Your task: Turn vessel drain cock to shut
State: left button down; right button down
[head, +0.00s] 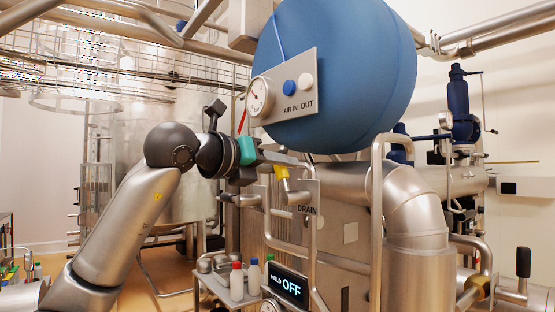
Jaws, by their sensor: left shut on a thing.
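The blue vessel (345,75) fills the upper middle of the head view. Below it, the drain cock (282,172) shows a yellow part at the "DRAIN" plate (307,209). My left gripper (288,161) reaches in from the left, just under the vessel. It is shut on the drain cock's yellow handle. The jaws cover part of the handle, so its exact angle is hard to tell. My right gripper is not in view.
A panel with a gauge (260,97) and "AIR IN OUT" buttons is close above my left gripper. Steel pipes (377,215) stand to the right. Below are a small tray (231,298) with bottles and a display reading "HOLD OFF" (287,286).

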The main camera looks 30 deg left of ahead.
pick_arm(q)
jog(key=a+n, duration=0.1)
jog(key=f+n, duration=0.1)
jog(key=n, duration=0.1)
jog(key=shift+w+a+g, duration=0.35)
jog(key=shift+a+g, duration=0.05)
notch_tip(320, 180, down, 6)
jog(key=a+n+g+h, duration=0.1)
jog(key=n+h, duration=0.2)
jog(key=n, duration=0.6)
jog(key=shift+w+a+g, duration=0.3)
jog(key=shift+w+g, duration=0.1)
jog(key=shift+w, duration=0.05)
jog(key=shift+f, duration=0.2)
jog(key=c, duration=0.8)
grip_release()
jog(key=shift+s, duration=0.15)
jog(key=shift+o, duration=0.7)
jog(key=shift+r, duration=0.15)
jog(key=shift+a+r, duration=0.15)
